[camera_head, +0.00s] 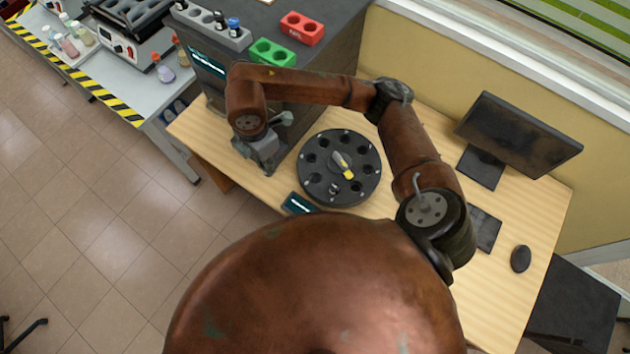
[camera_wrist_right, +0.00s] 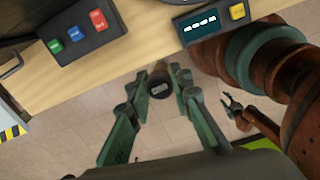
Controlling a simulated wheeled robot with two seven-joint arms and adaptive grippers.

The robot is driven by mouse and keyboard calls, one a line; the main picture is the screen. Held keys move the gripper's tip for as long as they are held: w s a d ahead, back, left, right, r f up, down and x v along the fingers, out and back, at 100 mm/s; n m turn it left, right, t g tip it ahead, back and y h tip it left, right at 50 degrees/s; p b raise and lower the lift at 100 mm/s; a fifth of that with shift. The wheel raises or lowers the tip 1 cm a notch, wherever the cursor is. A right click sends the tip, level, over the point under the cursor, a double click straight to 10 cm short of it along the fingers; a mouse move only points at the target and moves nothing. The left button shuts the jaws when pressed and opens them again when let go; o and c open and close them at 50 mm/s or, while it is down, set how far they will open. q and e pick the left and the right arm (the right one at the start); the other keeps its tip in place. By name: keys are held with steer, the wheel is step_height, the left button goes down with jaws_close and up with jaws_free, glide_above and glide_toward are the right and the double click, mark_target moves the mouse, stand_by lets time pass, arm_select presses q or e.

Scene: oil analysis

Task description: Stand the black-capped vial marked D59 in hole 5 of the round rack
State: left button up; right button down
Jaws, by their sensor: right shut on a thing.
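The round black rack (camera_head: 325,166) lies on the wooden table with holes around a yellow-tipped central handle; I cannot read its hole numbers. My right gripper (camera_head: 264,160) is left of the rack in the head view, apart from it. In the right wrist view, my right gripper (camera_wrist_right: 159,92) is shut on a vial (camera_wrist_right: 160,87), seen cap-on as a dark round top between the fingers. Its mark is too small to read. My left gripper (camera_wrist_right: 233,106) shows small in the wrist view, fingers apart and empty; it is not visible in the head view.
A small display (camera_head: 298,204) sits at the table's front edge by the rack. Green (camera_head: 272,53) and red (camera_head: 302,28) blocks and a grey vial holder (camera_head: 210,27) stand on the dark bench behind. A monitor (camera_head: 517,137) and mouse (camera_head: 520,259) are at right.

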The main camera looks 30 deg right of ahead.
steer(key=shift+d+f, duration=0.1)
steer(key=shift+m, duration=0.3)
steer(key=shift+s+d+f+b, duration=0.15)
steer(key=shift+s+d+f, duration=0.65)
steer(key=shift+d+f, duration=1.35)
steer(key=shift+s+d+f+b, duration=0.1)
steer(key=shift+s+d+f, duration=0.65)
steer(key=shift+d+f, duration=1.4)
steer(key=shift+s+d+f+b, duration=0.15)
steer(key=shift+s+d+f, duration=0.65)
steer(key=shift+d+f, duration=1.35)
steer(key=shift+f, duration=0.15)
steer(key=c, duration=1.7)
jaws_free()
steer(key=shift+c, duration=0.2)
step_height(320, 180, up, 12)
steer(key=p, duration=0.1)
steer(key=shift+r, duration=0.2)
